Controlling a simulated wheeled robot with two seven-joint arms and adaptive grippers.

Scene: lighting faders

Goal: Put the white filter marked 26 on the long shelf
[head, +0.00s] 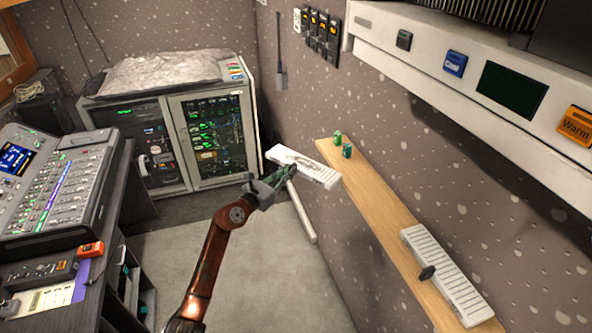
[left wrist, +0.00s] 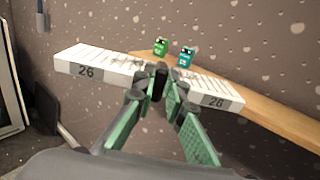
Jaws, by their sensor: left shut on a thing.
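The white filter (head: 318,174) is a long ribbed bar. It shows in the left wrist view (left wrist: 90,66) with "26" on a grey label near each end. My left gripper (head: 289,169) is shut on its middle and holds it in the air, roughly level. The gripper also shows in the left wrist view (left wrist: 161,82). The long shelf (head: 385,215) is a wooden board along the wall. In the head view the filter's right end appears by the shelf's far left edge; I cannot tell the gap. My right gripper is not in view.
A green item (head: 337,138) and a teal item (head: 347,151) stand at the shelf's far end. Another white ribbed bar (head: 450,285) with a dark tab lies at its near end. The shelf between is bare. A white wall unit (head: 420,75) hangs above.

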